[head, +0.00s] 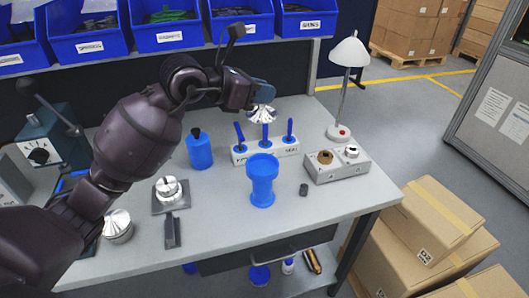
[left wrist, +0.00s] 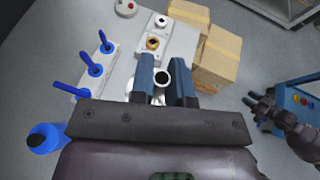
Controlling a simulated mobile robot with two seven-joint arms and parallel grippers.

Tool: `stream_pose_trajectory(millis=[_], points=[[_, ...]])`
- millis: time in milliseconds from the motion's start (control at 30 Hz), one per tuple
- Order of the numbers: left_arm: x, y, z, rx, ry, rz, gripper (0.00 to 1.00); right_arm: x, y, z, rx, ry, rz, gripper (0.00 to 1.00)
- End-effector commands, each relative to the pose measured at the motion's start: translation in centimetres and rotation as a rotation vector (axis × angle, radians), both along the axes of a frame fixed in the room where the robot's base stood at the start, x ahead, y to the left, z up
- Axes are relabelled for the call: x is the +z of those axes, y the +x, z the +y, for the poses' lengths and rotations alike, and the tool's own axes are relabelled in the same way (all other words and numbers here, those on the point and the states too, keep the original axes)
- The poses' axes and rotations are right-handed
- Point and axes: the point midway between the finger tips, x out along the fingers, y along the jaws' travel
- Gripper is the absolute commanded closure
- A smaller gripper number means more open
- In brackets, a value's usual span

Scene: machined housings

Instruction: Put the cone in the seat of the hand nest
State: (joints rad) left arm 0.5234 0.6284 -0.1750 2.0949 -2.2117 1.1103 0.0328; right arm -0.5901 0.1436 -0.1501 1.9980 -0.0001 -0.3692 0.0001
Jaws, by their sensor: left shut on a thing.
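My left gripper (head: 263,98) is shut on a shiny silver cone (head: 262,116) and holds it in the air over the back of the bench, close to the white rack. The cone also shows between the blue fingers in the left wrist view (left wrist: 161,80), with a dark round hole facing the camera. A grey box (head: 337,167) at the right has a brown ring seat (head: 325,157) and a silver ring (head: 352,151) on top. A dark square plate (head: 158,209) at the left bears a silver round part. I cannot tell which is the hand nest. A dark jointed gripper (left wrist: 258,103), apparently my right, shows small at the right.
A white rack (head: 240,157) with blue-handled tools and a blue flanged cylinder (head: 262,184) stand mid-bench. A blue bottle (head: 200,151), a lamp (head: 347,60) and a silver domed part (head: 117,227) stand around. The front right of the bench is mostly clear.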

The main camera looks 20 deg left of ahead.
Motion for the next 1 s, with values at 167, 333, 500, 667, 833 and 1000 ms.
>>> stream_pose_trajectory(millis=[167,333,500,667,833,1000], points=[[-4.2,0.0,0.0,0.002,-0.002,0.005,1.00,-0.5,-0.2,0.0,-0.001,0.000,0.008,0.57],[-7.8,0.0,0.0,0.001,-0.002,0.003,1.00,-1.4,-0.8,-0.1,-0.004,-0.001,0.025,0.57],[-10.1,0.0,0.0,0.001,0.000,0.000,1.00,-1.9,-1.4,-0.2,-0.007,0.000,0.038,0.57],[-10.8,0.0,0.0,0.000,-0.001,-0.002,1.00,-1.9,-1.5,-0.2,-0.007,-0.001,0.039,0.57],[-12.4,0.0,0.0,-0.001,-0.001,0.001,1.00,-1.8,-1.2,-0.1,-0.006,0.000,0.032,0.57],[-14.7,0.0,0.0,0.000,0.000,0.000,1.00,-1.8,-0.8,-0.1,-0.004,0.001,0.023,0.57]])
